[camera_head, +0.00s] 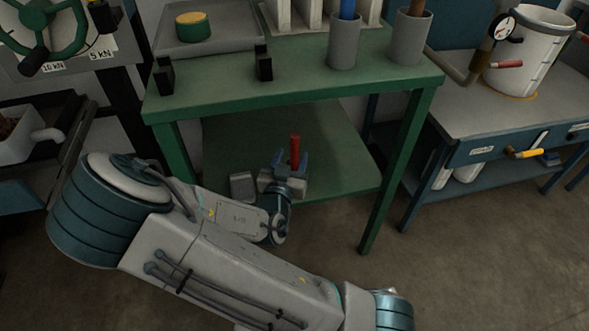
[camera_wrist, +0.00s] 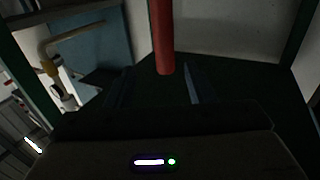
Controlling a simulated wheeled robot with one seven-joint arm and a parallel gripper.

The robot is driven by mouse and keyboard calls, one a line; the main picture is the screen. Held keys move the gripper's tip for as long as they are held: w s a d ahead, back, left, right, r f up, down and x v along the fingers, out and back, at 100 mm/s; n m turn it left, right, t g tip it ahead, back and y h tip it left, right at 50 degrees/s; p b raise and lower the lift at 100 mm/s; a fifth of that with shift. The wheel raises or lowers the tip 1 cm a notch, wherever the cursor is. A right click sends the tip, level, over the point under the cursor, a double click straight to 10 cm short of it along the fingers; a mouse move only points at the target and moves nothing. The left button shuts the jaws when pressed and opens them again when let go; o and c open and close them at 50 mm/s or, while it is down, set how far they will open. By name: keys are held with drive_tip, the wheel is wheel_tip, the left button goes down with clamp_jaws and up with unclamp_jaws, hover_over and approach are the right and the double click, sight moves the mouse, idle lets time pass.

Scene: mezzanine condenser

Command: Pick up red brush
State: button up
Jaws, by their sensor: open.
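The red brush (camera_head: 295,150) shows as an upright red rod over the lower shelf of the green table; no bristles are visible. It also shows in the wrist view (camera_wrist: 162,38), running down from the top edge. My gripper (camera_head: 291,160) is open and low under the tabletop, its blue fingers on either side of the rod in the head view. In the wrist view my gripper (camera_wrist: 157,76) has its dark fingers apart, with the rod's lower end near the gap between them. I cannot tell whether they touch it.
The green tabletop (camera_head: 300,88) is above my gripper, with a leg (camera_head: 385,185) to the right. Two grey cups (camera_head: 345,45) with handles in them and a grey tray (camera_head: 225,40) stand on top. A blue workbench (camera_head: 470,125) stands at the right.

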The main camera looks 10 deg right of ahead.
sight(294, 146)
drive_tip(key=shift+w+d+f+b, duration=0.2)
drive_tip(key=shift+w+d+b, duration=0.05)
drive_tip(key=shift+w+b, duration=0.05)
drive_tip(key=x, duration=0.2)
drive_tip(key=shift+w+d+r, duration=0.1)
drive_tip(key=shift+w+r, duration=0.1)
drive_tip(key=shift+w, duration=0.1)
drive_tip(key=x, duration=0.1)
drive_tip(key=b+x, duration=0.2)
drive_tip(key=x, duration=0.1)
drive_tip(key=shift+w+a+f, duration=0.1)
drive_tip(key=shift+w+a, duration=0.15)
drive_tip(key=shift+w, duration=0.05)
drive_tip(key=shift+w+d, duration=0.2)
drive_tip(key=shift+w, duration=0.25)
clamp_jaws()
